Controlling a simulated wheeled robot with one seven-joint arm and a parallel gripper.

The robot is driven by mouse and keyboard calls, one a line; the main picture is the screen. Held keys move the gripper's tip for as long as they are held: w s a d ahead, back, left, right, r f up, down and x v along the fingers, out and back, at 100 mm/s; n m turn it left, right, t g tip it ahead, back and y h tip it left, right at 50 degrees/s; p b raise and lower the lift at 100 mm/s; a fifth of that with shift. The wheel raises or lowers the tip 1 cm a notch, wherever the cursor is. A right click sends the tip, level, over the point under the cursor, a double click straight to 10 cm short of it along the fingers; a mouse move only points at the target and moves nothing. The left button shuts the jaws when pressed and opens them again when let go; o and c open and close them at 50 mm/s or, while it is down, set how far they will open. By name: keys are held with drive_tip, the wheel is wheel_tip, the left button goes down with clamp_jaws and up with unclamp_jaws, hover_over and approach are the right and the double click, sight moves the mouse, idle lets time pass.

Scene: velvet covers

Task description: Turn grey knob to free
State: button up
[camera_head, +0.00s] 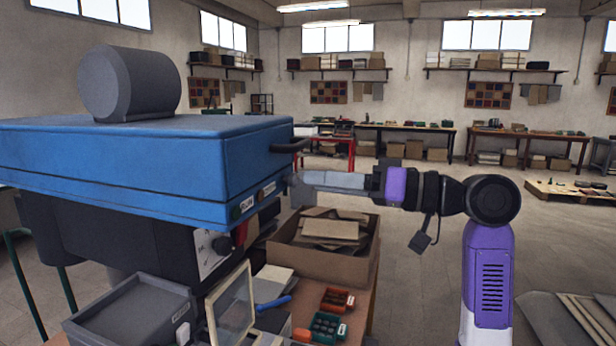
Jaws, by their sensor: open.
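The grey knob (221,246) is a small dark round dial on a pale marked panel (207,258), below the front right corner of the blue machine cover (255,160). Its pointer position is too small to read. My gripper (297,189) comes in from the right, with its pale fingers level and pointing left. It is open and empty, seen side-on. The fingertips are close to the blue cover's right corner, higher than the knob and to its right. I cannot tell whether they touch the cover. The knob is clear of the fingers.
A black handle (289,147) juts from the cover just above my fingers. A red control (241,234) sits beside the knob. Below are an open cardboard box (345,265), a grey tray (132,312), a tilted framed panel (231,310) and small parts bins. The floor at right is partly clear.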

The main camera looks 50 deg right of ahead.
sight(298, 180)
drive_tip(key=shift+x, duration=1.65)
clamp_jaws()
drive_tip(key=shift+p, duration=0.3)
